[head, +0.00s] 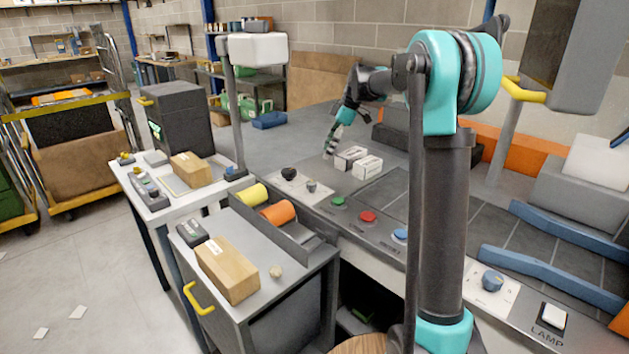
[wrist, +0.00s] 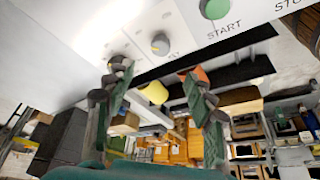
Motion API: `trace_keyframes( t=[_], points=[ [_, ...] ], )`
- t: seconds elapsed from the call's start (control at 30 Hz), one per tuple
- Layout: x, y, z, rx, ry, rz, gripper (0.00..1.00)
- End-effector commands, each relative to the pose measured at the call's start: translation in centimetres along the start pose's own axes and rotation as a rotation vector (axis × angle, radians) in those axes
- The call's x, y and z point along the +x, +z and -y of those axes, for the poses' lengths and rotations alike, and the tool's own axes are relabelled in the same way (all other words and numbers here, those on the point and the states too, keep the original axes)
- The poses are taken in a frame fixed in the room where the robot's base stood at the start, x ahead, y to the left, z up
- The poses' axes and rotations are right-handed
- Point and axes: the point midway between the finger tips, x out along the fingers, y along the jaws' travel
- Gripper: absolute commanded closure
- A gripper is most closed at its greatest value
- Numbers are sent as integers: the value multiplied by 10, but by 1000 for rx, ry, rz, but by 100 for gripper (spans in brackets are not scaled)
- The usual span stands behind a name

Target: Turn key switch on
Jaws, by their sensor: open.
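A small grey round switch (head: 311,186) sits on a pale plate on the bench's front panel, left of the green button. It is probably the key switch; its label is too small to read. My gripper (head: 329,152) hangs above the bench behind these controls. In the wrist view my gripper (wrist: 155,85) is open and empty, its two fingers apart and not touching the switch.
A green START button (head: 338,200), red button (head: 368,216) and blue button (head: 400,235) run along the panel. White boxes (head: 360,162) stand close to my gripper.

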Motion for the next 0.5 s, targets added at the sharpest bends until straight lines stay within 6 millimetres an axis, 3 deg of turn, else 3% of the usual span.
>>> trace_keyframes(
  t=[0.5],
  points=[
    [102, 0, 0, 1, 0, 1, 46]
  ],
)
